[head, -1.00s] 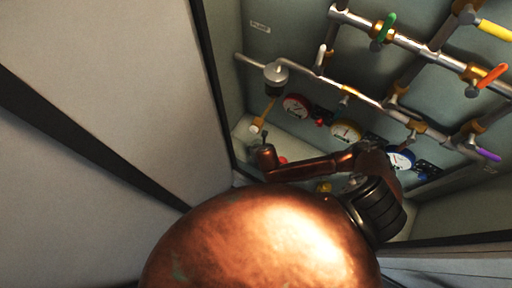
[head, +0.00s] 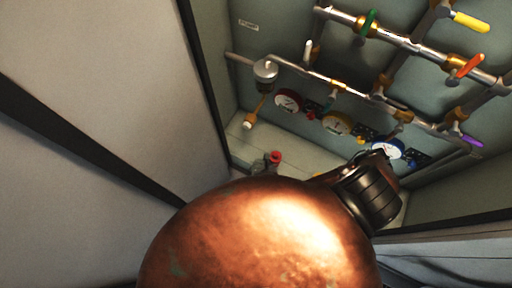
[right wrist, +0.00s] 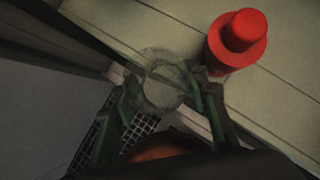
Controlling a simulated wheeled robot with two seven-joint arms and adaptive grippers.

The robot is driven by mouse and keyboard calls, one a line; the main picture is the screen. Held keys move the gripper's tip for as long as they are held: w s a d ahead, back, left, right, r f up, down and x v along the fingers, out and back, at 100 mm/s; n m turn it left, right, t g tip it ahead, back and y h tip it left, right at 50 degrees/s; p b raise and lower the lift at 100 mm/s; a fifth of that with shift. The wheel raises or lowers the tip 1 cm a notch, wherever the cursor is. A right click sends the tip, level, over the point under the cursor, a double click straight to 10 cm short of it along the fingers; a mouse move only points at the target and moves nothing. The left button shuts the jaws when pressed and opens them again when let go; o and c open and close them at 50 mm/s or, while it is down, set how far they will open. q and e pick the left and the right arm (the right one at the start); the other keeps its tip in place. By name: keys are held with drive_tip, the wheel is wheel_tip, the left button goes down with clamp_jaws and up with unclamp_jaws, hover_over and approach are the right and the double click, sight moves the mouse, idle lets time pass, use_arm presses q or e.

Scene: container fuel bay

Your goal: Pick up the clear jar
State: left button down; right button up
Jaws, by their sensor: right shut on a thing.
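The clear jar (right wrist: 163,94) shows in the right wrist view as a see-through, round-rimmed vessel. My right gripper (right wrist: 165,82) is shut on it, with one green finger on each side. A red object with a narrower round top (right wrist: 237,42) stands just right of the jar, close to the right finger. In the head view the red object (head: 275,157) shows above my copper-coloured arm, which hides most of the right gripper; the jar cannot be made out clearly there. My left gripper is not in view.
Pipes with coloured valve handles (head: 405,42) and several dials (head: 337,124) line the bay's back wall. A small hanging canister (head: 265,72) is at upper left. A pale wall (head: 110,80) closes the left side. The pale shelf (head: 310,156) has bare room right of the red object.

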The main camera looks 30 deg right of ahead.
drive_tip(key=shift+s+a, duration=0.3)
drive_tip(key=shift+s, duration=0.7)
drive_tip(key=shift+s+a, duration=0.25)
drive_tip(key=shift+s, duration=0.7)
drive_tip(key=shift+s, duration=0.1)
idle(0.6)
